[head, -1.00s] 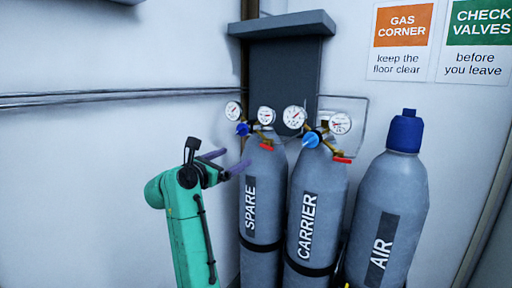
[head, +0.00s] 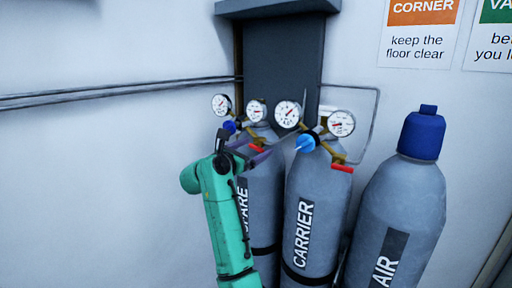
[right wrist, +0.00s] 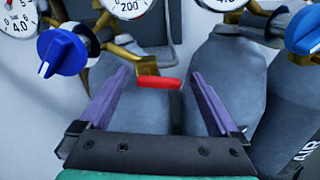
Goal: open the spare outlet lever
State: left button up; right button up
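The spare cylinder (head: 265,195) is grey, and my right arm partly covers its label. Its red outlet lever (head: 257,148) sits on a brass fitting below the gauges. My right gripper (head: 252,154) is at this lever in the head view. In the right wrist view the red lever (right wrist: 158,82) lies crosswise between the two purple fingers of the open gripper (right wrist: 159,74). Gaps show on both sides, so neither finger seems to touch it. The spare regulator's blue knob (right wrist: 62,51) is left of the fingers. My left gripper is not in view.
The carrier cylinder (head: 315,205) stands close on the right, with its own blue knob (head: 305,143) and red lever (head: 342,168). The capped air cylinder (head: 403,200) is farther right. Pipes (head: 120,88) run along the wall; the space left of my arm is clear.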

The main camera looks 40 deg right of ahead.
jog(key=shift+a, duration=0.15)
jog(key=c, duration=1.3)
jog(key=shift+r+n, duration=0.1)
jog(key=shift+n, duration=0.3)
jog(key=shift+r+n, duration=0.2)
jog(key=shift+n, duration=0.6)
jog(key=o, duration=1.4)
jog(key=shift+c, duration=0.2)
jog(key=shift+w+f, duration=0.1)
jog(key=shift+b, duration=0.3)
